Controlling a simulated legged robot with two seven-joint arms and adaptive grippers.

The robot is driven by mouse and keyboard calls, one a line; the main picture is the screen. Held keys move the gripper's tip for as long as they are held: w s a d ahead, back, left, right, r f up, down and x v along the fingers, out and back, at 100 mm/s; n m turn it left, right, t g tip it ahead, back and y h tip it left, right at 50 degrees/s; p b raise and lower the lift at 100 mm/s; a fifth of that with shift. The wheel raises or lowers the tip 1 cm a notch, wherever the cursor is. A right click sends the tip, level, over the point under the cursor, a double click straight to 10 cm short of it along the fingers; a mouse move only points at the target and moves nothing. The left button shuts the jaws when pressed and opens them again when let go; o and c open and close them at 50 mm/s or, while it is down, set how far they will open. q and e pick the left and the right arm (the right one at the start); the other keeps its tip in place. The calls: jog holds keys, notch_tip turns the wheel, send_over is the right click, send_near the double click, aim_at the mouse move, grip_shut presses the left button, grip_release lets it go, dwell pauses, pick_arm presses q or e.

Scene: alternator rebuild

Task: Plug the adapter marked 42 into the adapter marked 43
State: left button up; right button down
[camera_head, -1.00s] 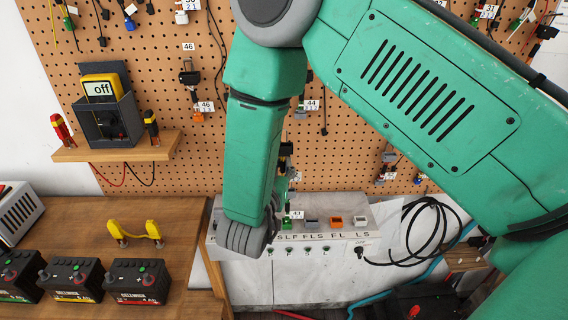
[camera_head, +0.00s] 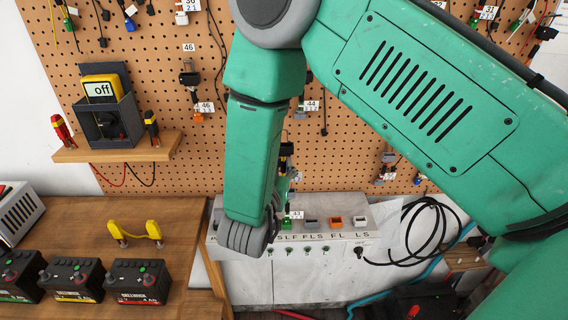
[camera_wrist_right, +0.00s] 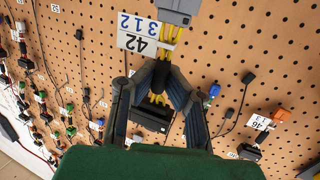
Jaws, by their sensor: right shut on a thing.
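My right gripper (camera_wrist_right: 163,82) is shut on the adapter marked 42, gripping its dark middle section. In the right wrist view the adapter has a white tag (camera_wrist_right: 144,38) reading 42, a grey plug (camera_wrist_right: 172,10) at the top, yellow wires and a black connector (camera_wrist_right: 152,116) at the bottom. In the head view my right gripper (camera_head: 268,222) is mostly hidden by its own arm. My left gripper is out of view.
The grey test box (camera_head: 300,265) has grey and orange sockets on top. The pegboard (camera_head: 350,150) behind holds several hanging adapters. Black cables (camera_head: 425,235) lie at right. The wooden bench (camera_head: 180,260) at left carries batteries (camera_head: 138,280) and yellow clips (camera_head: 136,232).

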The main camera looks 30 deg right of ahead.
dwell(0.9)
jog(key=shift+d, duration=0.1)
jog(key=shift+d+f, duration=0.25)
jog(key=shift+d, duration=0.65)
jog(key=shift+a, duration=0.25)
jog(key=shift+d+f, duration=0.1)
jog(key=shift+f, duration=0.5)
dwell(1.1)
jog(key=c, duration=1.6)
grip_release()
